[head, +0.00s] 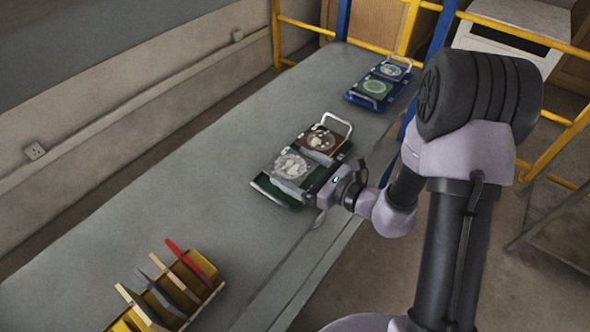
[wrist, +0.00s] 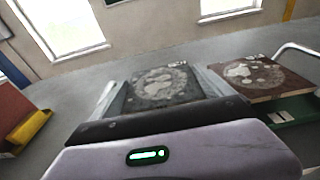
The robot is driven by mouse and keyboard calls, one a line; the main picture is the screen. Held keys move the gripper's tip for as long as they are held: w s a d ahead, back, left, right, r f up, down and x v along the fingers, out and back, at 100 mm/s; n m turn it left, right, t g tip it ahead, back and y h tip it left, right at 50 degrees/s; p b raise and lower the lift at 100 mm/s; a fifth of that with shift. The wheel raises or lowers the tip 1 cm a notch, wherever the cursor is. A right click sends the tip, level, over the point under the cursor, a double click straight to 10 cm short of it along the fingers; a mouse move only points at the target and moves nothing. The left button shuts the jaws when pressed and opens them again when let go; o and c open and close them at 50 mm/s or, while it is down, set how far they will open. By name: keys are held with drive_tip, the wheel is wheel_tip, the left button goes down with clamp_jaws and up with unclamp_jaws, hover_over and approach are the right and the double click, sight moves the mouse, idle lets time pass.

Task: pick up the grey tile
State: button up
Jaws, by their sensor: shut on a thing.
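The grey tile (head: 291,167) with a pale round pattern is at the front end of the green tray (head: 262,187) in the head view. In the wrist view the grey tile (wrist: 160,88) lies between my two fingers. My gripper (wrist: 158,79) is shut on it, with one finger along each side. In the head view my gripper reaches in from the right. I cannot tell whether the tile still touches the tray, as its underside is hidden.
A brown tile (head: 320,139) sits beside it in the same tray, close to one finger. Farther back, a blue tray (head: 354,98) holds a green tile (head: 375,87) and a grey-blue tile (head: 390,71). A yellow rack (head: 205,292) with several upright tiles stands front left. The bench between is clear.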

wheel_tip(320, 180, up, 2)
drive_tip(key=f+p+v, duration=0.1)
drive_tip(key=v, duration=1.5)
drive_tip(key=shift+s+d+f, duration=0.1)
